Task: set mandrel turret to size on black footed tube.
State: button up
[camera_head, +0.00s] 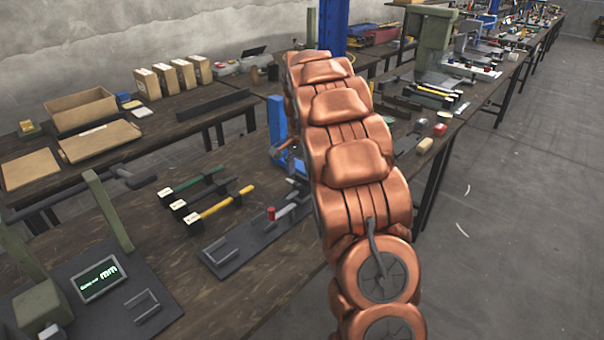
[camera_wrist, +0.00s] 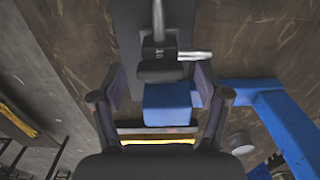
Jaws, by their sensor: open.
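A blue press (camera_head: 278,124) stands behind, partly hidden by my arm. In the wrist view, my gripper (camera_wrist: 159,84) is open, its fingers either side of a blue block (camera_wrist: 168,104). A dark fitting with a silver lever (camera_wrist: 180,55) lies just beyond the block. Whether they touch the fingers, I cannot tell. I cannot pick out the mandrel turret surely. The head view hides my gripper.
A gauge display (camera_head: 101,279) on a dark plate is at the front left. A grey plate (camera_head: 229,262) with a red-tipped part lies right of the tubes. Cardboard trays (camera_head: 98,141) and small boxes stand on the back bench.

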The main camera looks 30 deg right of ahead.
jog(key=c, duration=1.2)
jog(key=shift+o, duration=0.2)
jog(key=shift+n, duration=0.3)
jog(key=n+b, duration=0.1)
jog(key=n, duration=0.2)
jog(key=shift+n, duration=0.3)
jog(key=n, duration=0.4)
jog(key=shift+n+b, duration=0.3)
jog(key=n, duration=0.5)
jog(key=shift+n, duration=2)
